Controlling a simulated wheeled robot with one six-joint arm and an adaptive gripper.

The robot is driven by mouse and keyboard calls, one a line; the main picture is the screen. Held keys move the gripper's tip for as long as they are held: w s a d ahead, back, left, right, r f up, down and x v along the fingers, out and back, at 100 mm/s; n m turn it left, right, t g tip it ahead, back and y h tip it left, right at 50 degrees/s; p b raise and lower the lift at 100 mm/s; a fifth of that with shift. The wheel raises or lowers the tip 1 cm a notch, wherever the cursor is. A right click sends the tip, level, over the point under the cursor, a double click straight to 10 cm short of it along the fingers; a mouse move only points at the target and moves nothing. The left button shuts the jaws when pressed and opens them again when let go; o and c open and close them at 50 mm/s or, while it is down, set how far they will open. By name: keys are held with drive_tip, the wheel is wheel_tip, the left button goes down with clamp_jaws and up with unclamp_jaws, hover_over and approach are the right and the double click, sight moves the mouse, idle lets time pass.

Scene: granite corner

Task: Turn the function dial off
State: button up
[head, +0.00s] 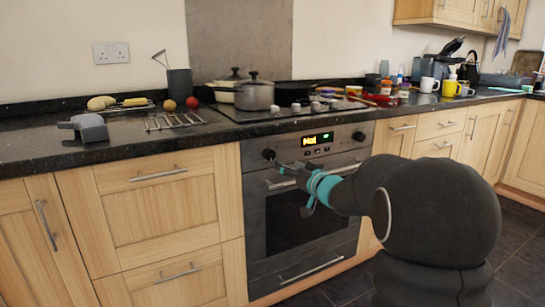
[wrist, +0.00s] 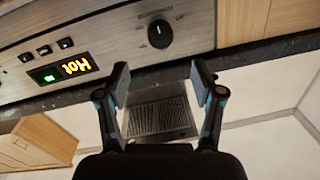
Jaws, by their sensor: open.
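The oven's left dial (head: 268,154) is a round black knob on the steel control panel, with small markings around it. It also shows at the top middle of the wrist view (wrist: 159,35), where the panel appears upside down. A matching right dial (head: 358,136) sits across the display. I cannot read which one is the function dial, nor its setting. My gripper (head: 279,166) is just in front of and slightly below the left dial. In the wrist view my gripper (wrist: 160,83) is open and empty, its fingers apart from the dial.
The lit display (head: 318,139) reads "Hot", with small buttons below it. The oven door handle (head: 282,183) runs below the panel, close to my gripper. The worktop above holds a pot (head: 255,95), a wire rack (head: 175,121) and several other items.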

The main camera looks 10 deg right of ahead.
sight(271, 155)
drive_tip(key=x, duration=0.9)
drive_tip(key=shift+w+a+p, duration=0.1)
drive_tip(key=shift+w+p, duration=0.25)
drive_tip(key=c, duration=1.1)
